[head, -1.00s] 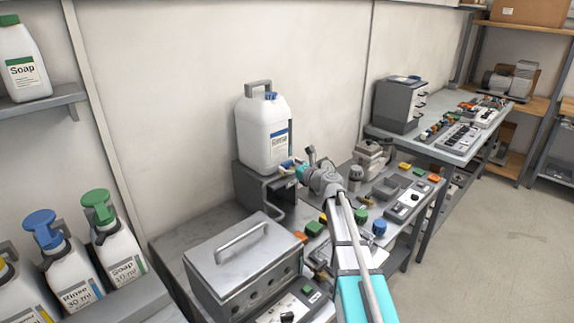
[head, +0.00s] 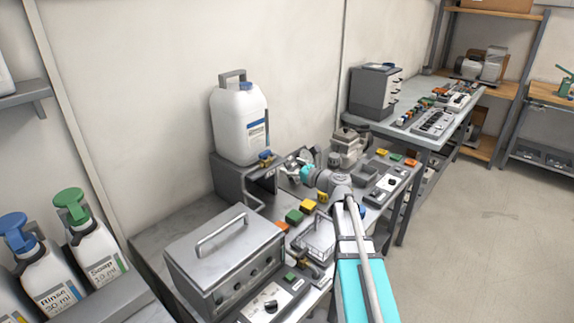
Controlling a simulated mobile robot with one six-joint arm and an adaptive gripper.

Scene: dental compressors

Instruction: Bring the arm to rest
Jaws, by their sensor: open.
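My gripper (head: 292,160) is at the end of my arm, over the bench and just right of the white jug. It is small in the view, and nothing shows held in it. My grey and turquoise arm reaches up from the lower right of the picture and hides part of the bench. The white jug (head: 240,125) stands upright on a dark grey stand (head: 232,180). A small brass and blue tap (head: 266,157) sits at the stand's top right, close to my gripper and apart from it as far as I can tell.
A grey metal box with a handle (head: 225,255) stands at the front of the bench. Orange, green and yellow blocks (head: 294,216) lie beside my arm. Pump bottles (head: 95,240) stand at the lower left. A second bench (head: 425,145) is behind. Open floor (head: 480,240) lies at right.

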